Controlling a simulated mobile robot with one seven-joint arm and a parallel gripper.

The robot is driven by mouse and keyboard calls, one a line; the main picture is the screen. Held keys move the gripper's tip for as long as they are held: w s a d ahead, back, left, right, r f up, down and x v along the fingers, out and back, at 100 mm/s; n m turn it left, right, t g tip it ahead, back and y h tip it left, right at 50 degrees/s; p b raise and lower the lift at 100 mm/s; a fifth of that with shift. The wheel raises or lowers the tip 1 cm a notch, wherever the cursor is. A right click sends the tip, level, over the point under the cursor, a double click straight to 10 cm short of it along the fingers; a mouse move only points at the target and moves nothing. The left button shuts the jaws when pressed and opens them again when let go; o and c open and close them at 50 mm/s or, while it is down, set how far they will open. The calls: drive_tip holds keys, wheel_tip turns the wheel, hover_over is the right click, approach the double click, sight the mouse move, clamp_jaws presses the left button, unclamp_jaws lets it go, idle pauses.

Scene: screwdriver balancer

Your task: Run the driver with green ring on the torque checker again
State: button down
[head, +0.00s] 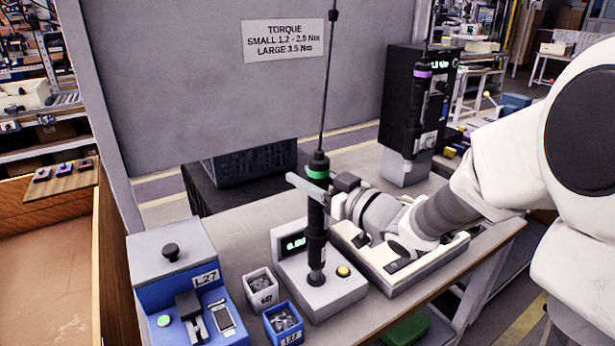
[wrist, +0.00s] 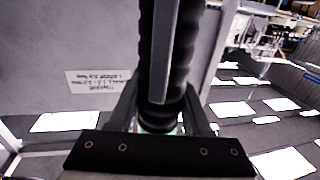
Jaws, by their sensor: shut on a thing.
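The driver with the green ring (head: 317,220) hangs upright on its cable above the torque checker (head: 335,293). Its lower end is at the round socket on the checker's top; I cannot tell whether it is seated. My gripper (head: 317,190) is shut on this driver just below the green ring. In the wrist view the dark ribbed driver body (wrist: 163,60) runs between my fingers, with a bit of green low down. The checker has a small display with green digits (head: 293,243), partly hidden behind the driver, and a yellow button (head: 343,271).
A second driver with a purple ring (head: 422,85) hangs by a black unit at the back right. A blue L27 fixture (head: 185,280) and two small bins of parts (head: 261,290) stand left of the checker. A white tray (head: 400,275) lies under my arm. A torque sign (head: 284,40) is on the grey panel.

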sight(316, 156)
drive_tip(key=shift+s+f, duration=0.1)
drive_tip(key=shift+f, duration=0.45)
idle(0.4)
drive_tip(key=shift+r+p, duration=2.4)
drive_tip(key=shift+r, duration=0.8)
